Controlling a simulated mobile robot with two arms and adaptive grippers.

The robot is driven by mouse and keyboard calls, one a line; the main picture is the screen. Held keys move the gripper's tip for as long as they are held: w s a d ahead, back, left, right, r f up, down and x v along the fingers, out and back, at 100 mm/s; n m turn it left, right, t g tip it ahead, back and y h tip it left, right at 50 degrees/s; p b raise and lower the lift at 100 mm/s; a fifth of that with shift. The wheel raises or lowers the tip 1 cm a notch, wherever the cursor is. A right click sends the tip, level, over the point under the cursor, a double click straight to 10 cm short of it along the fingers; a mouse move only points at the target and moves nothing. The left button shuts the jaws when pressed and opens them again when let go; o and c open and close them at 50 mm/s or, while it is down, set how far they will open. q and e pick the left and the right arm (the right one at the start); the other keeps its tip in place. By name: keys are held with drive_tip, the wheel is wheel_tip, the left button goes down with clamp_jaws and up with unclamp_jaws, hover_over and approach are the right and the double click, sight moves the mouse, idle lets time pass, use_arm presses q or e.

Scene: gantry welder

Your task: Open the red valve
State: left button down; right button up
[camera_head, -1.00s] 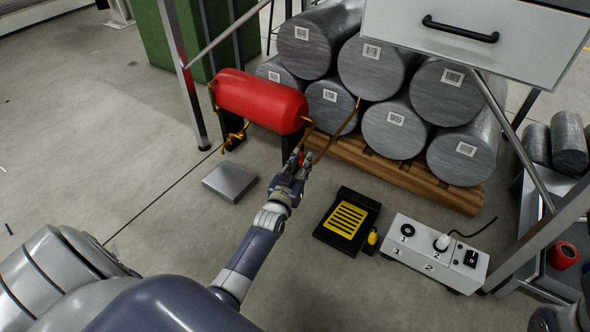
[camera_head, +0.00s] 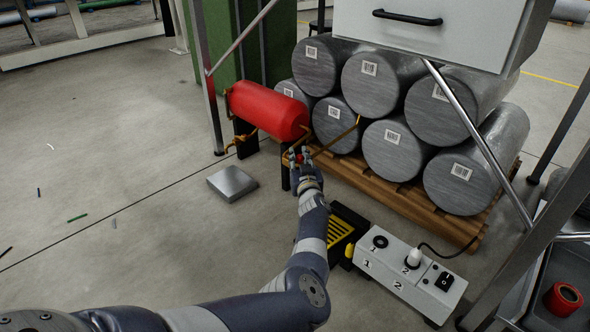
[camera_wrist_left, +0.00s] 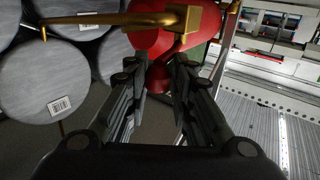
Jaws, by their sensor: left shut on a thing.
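The red cylindrical tank (camera_head: 268,111) lies raised on dark supports, with thin brass pipes at its end. The small red valve (camera_head: 299,159) sits on the brass piping below the tank's near end, mostly hidden by my fingers. My left gripper (camera_head: 300,154) reaches it from below and is shut on it. In the left wrist view, a red part (camera_wrist_left: 159,78) shows between the two dark fingers, under a brass block (camera_wrist_left: 188,20) with a long brass pipe. The valve's exact angle cannot be told. My right gripper is not in view.
Grey barcoded cylinders (camera_head: 390,148) are stacked on a wooden pallet (camera_head: 393,192) to the right. A white socket box (camera_head: 408,275) and a black and yellow pedal (camera_head: 340,232) are on the floor. A metal plate (camera_head: 232,183) lies left of my gripper. The left floor is mostly clear.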

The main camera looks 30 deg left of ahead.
use_arm(q)
drive_tip(key=shift+w+d+r+y, duration=0.25)
drive_tip(key=shift+w+d+y, duration=0.05)
drive_tip(key=shift+w+d, duration=0.15)
drive_tip(key=c, duration=1.5)
unclamp_jaws()
drive_tip(key=shift+w+f, duration=0.1)
drive_tip(key=shift+s+a+f, duration=0.1)
drive_tip(key=shift+s+a, duration=0.1)
drive_tip(key=shift+a, duration=0.1)
